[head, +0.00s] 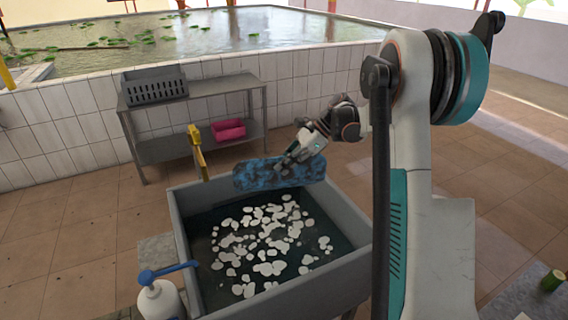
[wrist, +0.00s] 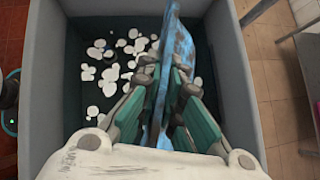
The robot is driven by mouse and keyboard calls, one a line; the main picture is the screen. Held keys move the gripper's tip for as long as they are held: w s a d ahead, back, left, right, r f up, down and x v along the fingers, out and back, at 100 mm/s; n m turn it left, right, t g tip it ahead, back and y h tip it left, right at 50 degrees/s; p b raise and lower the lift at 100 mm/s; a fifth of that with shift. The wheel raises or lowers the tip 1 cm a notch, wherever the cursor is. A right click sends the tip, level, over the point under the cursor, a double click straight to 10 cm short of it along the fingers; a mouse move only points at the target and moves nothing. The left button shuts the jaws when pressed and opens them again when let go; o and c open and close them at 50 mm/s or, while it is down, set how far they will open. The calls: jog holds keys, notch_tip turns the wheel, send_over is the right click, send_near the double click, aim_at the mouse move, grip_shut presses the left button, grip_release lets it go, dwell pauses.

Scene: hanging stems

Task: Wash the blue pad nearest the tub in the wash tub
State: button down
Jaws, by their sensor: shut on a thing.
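The blue pad (head: 258,174) has dark dirt-like blotches and is held over the far side of the wash tub. It also shows edge-on in the wrist view (wrist: 176,45). My gripper (head: 290,163) is shut on the pad, with a finger on each face in the wrist view (wrist: 166,95). The grey wash tub (head: 185,245) holds dark water with several white foam patches (head: 270,240). The pad appears above the water; the wrist view does not clearly show whether its lower edge touches it.
A yellow tap (head: 197,150) stands at the tub's far edge. A white pump bottle (head: 160,298) with a blue top is at the near left. Behind, a grey shelf (head: 195,92) holds a dark crate (head: 153,86) and a pink bin (head: 229,130). Tiled floor is clear at left.

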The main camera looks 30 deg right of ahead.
notch_tip(320, 180, down, 29)
jog(key=b, duration=1.2)
jog(key=shift+f, duration=0.15)
dwell(0.9)
dwell(0.4)
jog(key=shift+d, duration=2.7)
dwell(1.1)
